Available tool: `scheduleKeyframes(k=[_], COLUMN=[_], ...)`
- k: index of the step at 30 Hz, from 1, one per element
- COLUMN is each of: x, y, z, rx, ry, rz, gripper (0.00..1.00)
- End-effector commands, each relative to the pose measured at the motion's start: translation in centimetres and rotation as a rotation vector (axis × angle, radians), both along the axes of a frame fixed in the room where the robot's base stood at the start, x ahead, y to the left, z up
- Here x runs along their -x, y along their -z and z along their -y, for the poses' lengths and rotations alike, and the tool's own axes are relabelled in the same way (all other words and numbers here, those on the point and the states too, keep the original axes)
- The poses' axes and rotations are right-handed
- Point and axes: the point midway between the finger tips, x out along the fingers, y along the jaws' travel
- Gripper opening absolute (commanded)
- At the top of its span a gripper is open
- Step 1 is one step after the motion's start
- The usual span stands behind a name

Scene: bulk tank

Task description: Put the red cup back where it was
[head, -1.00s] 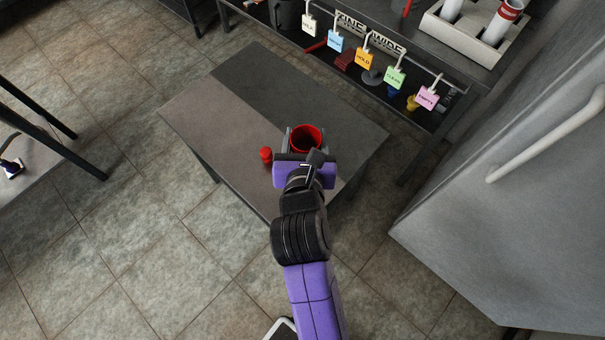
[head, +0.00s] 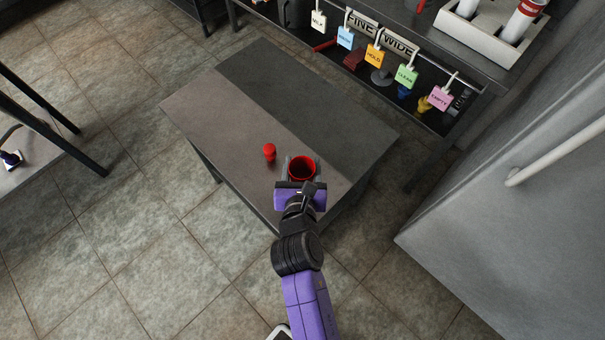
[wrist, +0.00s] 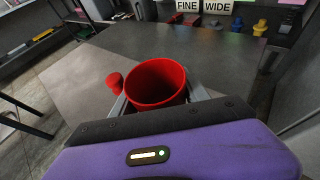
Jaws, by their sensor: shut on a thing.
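The red cup (head: 302,167) is open at the top and looks empty. My gripper (head: 301,172) is shut on it, with one finger on each side, over the near part of the table. In the wrist view the red cup (wrist: 155,83) sits between the two grey fingers (wrist: 157,100), upright or nearly so. Its base is hidden by my gripper, so I cannot tell whether it touches the table. A small red object with a rounded top (head: 269,152) stands on the table just left of the cup; it also shows in the wrist view (wrist: 115,83).
The table (head: 225,115) has a lighter left part and a darker right part, mostly clear. Behind it, a shelf holds coloured tags (head: 375,56) and small items. A pale tray with cylinders (head: 480,33) sits above. A large grey cabinet (head: 500,230) with a handle stands right.

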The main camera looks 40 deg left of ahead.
Motion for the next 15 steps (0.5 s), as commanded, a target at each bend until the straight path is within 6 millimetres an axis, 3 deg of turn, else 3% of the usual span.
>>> scheduleKeyframes(k=[9,15], x=[0.0,0.0], y=[4.0,4.2], z=[0.0,0.0], rx=[0.001,-0.002], ry=[0.000,-0.001], rz=[0.001,0.000], gripper=[0.05,0.05])
